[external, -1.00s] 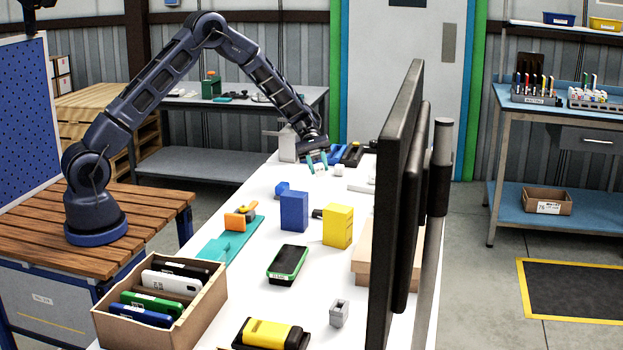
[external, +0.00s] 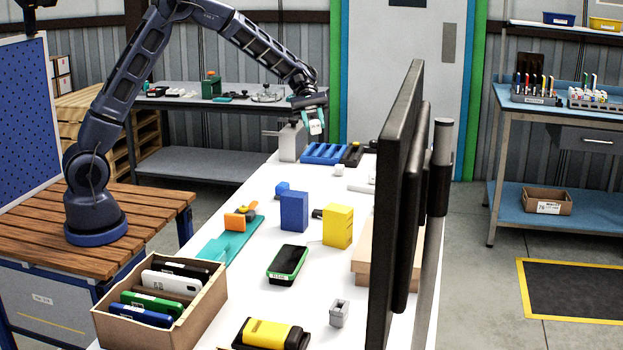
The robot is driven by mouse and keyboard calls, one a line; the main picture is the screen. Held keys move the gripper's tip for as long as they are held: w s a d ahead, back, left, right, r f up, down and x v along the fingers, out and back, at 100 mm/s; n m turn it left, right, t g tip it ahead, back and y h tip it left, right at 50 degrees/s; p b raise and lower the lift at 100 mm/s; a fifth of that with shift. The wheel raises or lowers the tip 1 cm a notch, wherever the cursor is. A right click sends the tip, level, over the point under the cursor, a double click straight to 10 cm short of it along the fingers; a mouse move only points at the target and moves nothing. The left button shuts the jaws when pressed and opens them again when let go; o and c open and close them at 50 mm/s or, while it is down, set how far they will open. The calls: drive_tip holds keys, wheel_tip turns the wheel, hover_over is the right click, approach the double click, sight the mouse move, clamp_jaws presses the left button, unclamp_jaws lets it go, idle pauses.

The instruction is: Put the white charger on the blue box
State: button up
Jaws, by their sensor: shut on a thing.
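My gripper (external: 312,128) is at the far end of the white table, raised above it. Its teal fingers are shut on a small white thing, the white charger (external: 316,127), which hangs clear of the tabletop. The blue box (external: 294,211) stands upright on the table, well nearer the camera than my gripper, with its top bare. The charger and the blue box are far apart.
A blue tray (external: 325,153) lies beneath my gripper. A black monitor (external: 398,190) rises along the right side.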

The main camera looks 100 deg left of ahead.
wheel_tip(320, 180, up, 6)
drive_tip(key=n, duration=0.1)
hover_over(294, 192)
drive_tip(key=a, duration=0.1)
drive_tip(key=d, duration=0.1)
drive_tip(key=shift+g, duration=0.3)
wheel_tip(294, 192, down, 19)
drive_tip(key=shift+f, duration=0.2)
drive_tip(key=shift+f, duration=0.1)
drive_tip(key=o, duration=1)
